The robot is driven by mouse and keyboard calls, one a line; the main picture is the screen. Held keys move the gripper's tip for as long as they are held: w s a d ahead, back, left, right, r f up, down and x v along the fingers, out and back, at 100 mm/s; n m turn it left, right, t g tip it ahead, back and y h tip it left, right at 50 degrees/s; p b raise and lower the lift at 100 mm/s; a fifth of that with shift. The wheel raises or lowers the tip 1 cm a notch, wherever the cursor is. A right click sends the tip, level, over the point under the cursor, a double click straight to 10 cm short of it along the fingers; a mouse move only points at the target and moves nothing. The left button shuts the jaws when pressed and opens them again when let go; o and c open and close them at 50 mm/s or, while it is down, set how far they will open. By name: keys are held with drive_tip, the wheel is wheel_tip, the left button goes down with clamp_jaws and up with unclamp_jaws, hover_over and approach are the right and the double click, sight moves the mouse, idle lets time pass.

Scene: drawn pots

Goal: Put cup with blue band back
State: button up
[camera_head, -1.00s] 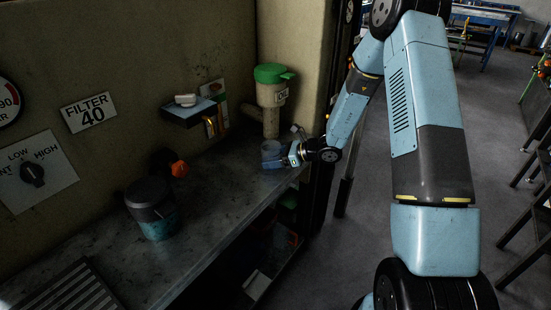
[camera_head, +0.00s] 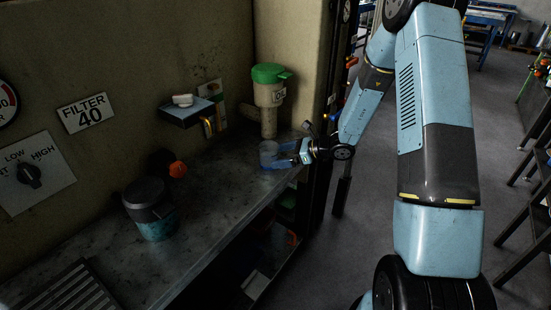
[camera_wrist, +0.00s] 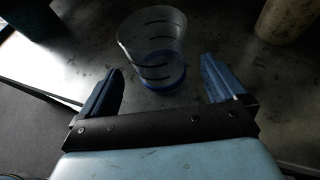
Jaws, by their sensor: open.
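A clear cup with a blue band (camera_head: 269,153) stands upright on the metal bench (camera_head: 215,190), below the green-capped container. In the wrist view the cup (camera_wrist: 152,42) shows dark marks on its side and blue at its base. My gripper (camera_head: 280,156) is open beside the cup, on its right side in the head view. In the wrist view my gripper's (camera_wrist: 160,85) two blue fingers are spread apart, with the cup just beyond and between their tips. I cannot tell whether any finger touches it.
A small wall shelf (camera_head: 187,112) juts out to the left. A dark-lidded jar (camera_head: 150,208) and a grate (camera_head: 75,290) sit nearer. The bench between jar and cup is clear.

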drive_tip(key=v, duration=0.7)
drive_tip(key=s+r+n+g+h, duration=0.3)
drive_tip(key=s+r+n+h, duration=0.2)
drive_tip(key=s+r+n, duration=0.95)
drive_tip(key=s+d+r+n+t+h, duration=0.2)
drive_tip(key=s+d+r+n+h, duration=0.1)
drive_tip(key=s+r, duration=0.4)
drive_tip(key=s+d+r+n+t+h, duration=0.2)
drive_tip(key=s+d+r+n+h, duration=0.1)
drive_tip(key=s+d+r+h, duration=0.2)
drive_tip(key=s+d+r, duration=0.2)
drive_tip(key=s+d, duration=0.1)
drive_tip(key=s, duration=0.1)
drive_tip(key=shift+s+r+n+t, duration=0.35)
drive_tip(key=shift+s+r+t, duration=0.05)
drive_tip(key=shift+d, duration=0.15)
